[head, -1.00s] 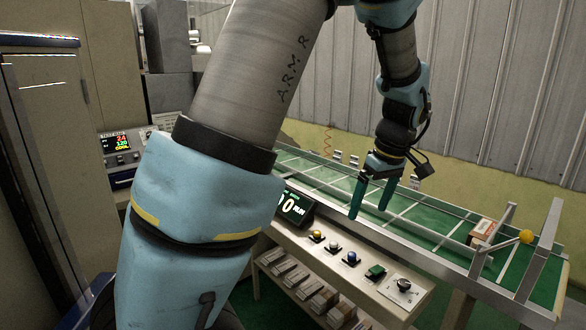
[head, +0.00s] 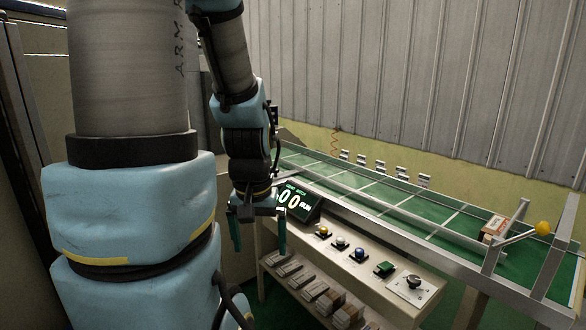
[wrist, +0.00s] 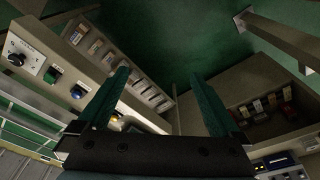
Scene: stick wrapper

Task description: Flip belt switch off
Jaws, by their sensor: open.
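A control panel (head: 345,262) runs along the front of a green conveyor belt (head: 395,205). At its right end a black knob (head: 413,282) sits on a white plate; it also shows at the left edge of the wrist view (wrist: 15,58). No legible label shows which control is the belt switch, and the knob's setting is too small to read. My gripper (head: 259,248) is open and empty, pointing down at the left of the panel, well left of the knob. Its teal fingers are spread apart in the wrist view (wrist: 160,76).
A box (head: 494,228) lies on the belt near a yellow-ended lever (head: 542,228). A shelf of small packets (head: 315,290) is below. The belt's metal rail borders the panel.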

